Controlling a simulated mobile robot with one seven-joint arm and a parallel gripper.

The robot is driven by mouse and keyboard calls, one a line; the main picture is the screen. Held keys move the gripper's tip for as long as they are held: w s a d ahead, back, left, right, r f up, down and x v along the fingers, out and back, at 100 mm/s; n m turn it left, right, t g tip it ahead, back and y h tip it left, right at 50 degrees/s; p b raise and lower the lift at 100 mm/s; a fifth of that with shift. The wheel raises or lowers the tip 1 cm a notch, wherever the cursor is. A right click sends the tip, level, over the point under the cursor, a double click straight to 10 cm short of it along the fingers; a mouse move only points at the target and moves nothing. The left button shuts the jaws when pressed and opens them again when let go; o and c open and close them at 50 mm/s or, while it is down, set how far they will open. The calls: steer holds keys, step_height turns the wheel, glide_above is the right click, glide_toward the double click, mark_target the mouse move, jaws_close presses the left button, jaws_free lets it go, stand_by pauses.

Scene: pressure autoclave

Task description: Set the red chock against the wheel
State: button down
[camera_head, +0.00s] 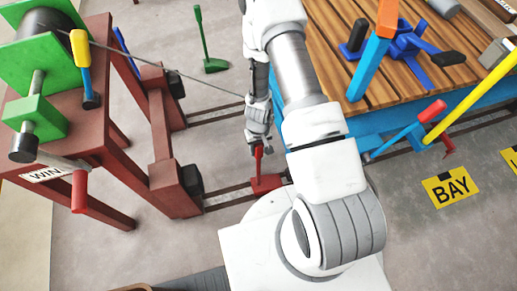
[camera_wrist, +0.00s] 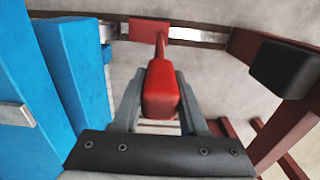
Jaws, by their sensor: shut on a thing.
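The red chock (camera_head: 266,184) has a flat red base and an upright handle. It stands at the rails between the red winch frame and the blue-framed trolley. My gripper (camera_head: 259,143) is above it, shut on its red handle. In the wrist view the handle's thick red grip (camera_wrist: 160,92) is between my fingers, and the red base (camera_wrist: 163,32) lies across the rail beyond. I cannot tell whether the base touches the rail. No wheel shows clearly; my arm and the trolley (camera_wrist: 75,60) hide the trolley's near underside.
The red winch frame (camera_head: 160,150) stands left, with black blocks (camera_head: 192,179) facing the rails; one shows in the wrist view (camera_wrist: 283,68). A green chock-like piece (camera_head: 214,65) stands on the floor behind. The trolley's slatted wooden deck (camera_head: 345,25) fills the right. Open floor carries a yellow BAY sign (camera_head: 451,188).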

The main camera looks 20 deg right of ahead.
steer(key=shift+f, duration=0.15)
steer(key=shift+c, duration=2.2)
jaws_free()
